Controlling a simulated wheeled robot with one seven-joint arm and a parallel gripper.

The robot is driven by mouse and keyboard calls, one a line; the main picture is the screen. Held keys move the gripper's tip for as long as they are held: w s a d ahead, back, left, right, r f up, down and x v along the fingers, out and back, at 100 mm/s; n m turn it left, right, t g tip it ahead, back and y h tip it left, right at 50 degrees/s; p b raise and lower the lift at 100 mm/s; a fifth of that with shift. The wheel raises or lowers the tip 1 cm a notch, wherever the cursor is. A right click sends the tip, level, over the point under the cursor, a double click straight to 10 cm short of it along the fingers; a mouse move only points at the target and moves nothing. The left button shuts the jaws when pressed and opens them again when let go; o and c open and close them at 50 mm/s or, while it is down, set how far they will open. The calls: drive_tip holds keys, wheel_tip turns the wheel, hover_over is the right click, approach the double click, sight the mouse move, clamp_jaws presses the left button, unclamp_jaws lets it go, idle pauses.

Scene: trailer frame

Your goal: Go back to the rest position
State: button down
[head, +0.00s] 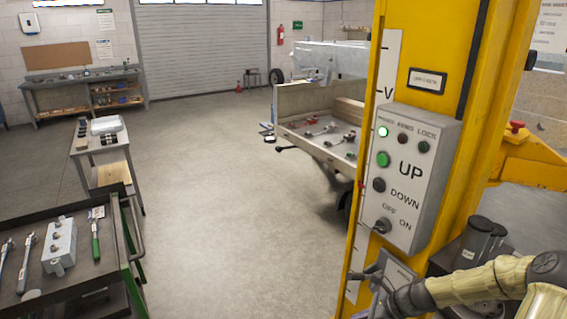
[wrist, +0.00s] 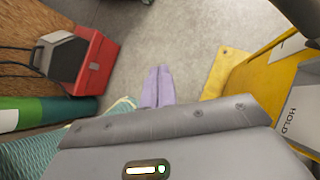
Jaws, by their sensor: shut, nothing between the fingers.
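My gripper (head: 374,277) is at the lower right of the head view, in front of the foot of the yellow lift post (head: 385,100). My arm reaches in from the right edge, low beside the post. In the wrist view the two pale purple fingers (wrist: 156,87) lie together, shut and empty, over bare grey floor. The gripper looks apart from the post and the grey control box (head: 408,175), though the exact gap is hard to judge.
A tool cart (head: 75,290) stands at lower left, and a trailer frame (head: 310,150) stands behind the post. The floor between them is clear. The wrist view shows a red and grey case (wrist: 85,60) at left and a yellow base plate (wrist: 225,70) at right.

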drive_tip(key=s+a+r+n+h+p, duration=0.1)
drive_tip(key=s+a+r+n+h, duration=0.2)
drive_tip(key=s+r+n, duration=0.5)
drive_tip(key=s+a+r+n+h+p, duration=0.2)
drive_tip(key=s+r+n+h, duration=0.3)
drive_tip(key=s+r+n, duration=0.3)
wheel_tip(320, 180, up, 4)
drive_tip(key=a+n, duration=0.1)
drive_tip(key=n, duration=0.6)
drive_tip(key=shift+a+f+n, duration=0.15)
drive_tip(key=shift+f+n, duration=0.05)
drive_tip(key=shift+n, duration=0.2)
drive_tip(key=shift+w, duration=0.15)
